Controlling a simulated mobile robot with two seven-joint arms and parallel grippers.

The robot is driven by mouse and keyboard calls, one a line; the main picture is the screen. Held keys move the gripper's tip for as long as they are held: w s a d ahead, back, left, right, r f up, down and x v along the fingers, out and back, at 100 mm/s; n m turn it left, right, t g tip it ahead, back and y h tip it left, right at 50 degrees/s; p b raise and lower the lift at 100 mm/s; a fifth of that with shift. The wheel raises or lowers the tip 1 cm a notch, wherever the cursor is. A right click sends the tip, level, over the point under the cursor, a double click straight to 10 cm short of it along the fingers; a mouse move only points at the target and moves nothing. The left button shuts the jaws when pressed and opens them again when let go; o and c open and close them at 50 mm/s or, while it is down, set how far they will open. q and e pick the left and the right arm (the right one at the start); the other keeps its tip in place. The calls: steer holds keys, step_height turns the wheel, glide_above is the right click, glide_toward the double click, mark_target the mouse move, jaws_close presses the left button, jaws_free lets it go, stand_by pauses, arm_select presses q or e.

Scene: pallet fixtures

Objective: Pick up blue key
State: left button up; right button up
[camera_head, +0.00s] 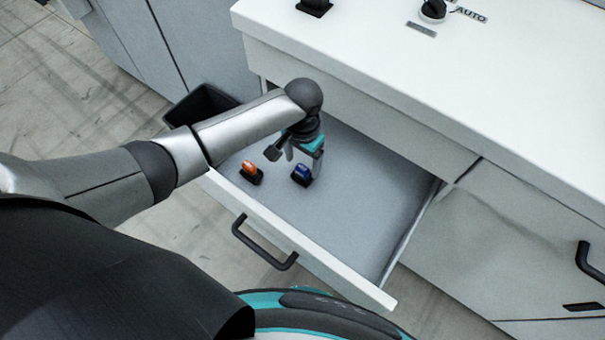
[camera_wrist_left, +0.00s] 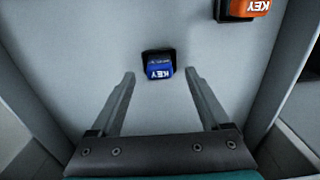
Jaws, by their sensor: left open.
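The blue key (camera_head: 302,173) stands in a black holder on the floor of the open drawer. In the left wrist view the blue key (camera_wrist_left: 159,70) shows its "KEY" label, just beyond and between my two fingertips. My left gripper (camera_head: 302,161) is over the drawer, close to the blue key. My right gripper is not in view.
An orange key (camera_head: 250,170) in a black holder sits left of the blue one. The drawer (camera_head: 375,215) is pulled out, its right part empty. A white counter (camera_head: 420,70) with a knob (camera_head: 433,10) overhangs behind. A dark bin (camera_head: 200,104) stands left.

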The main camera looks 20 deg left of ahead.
arm_select(q)
step_height(320, 180, down, 2)
steer(key=shift+f, duration=0.1)
jaws_close()
stand_by(0.6)
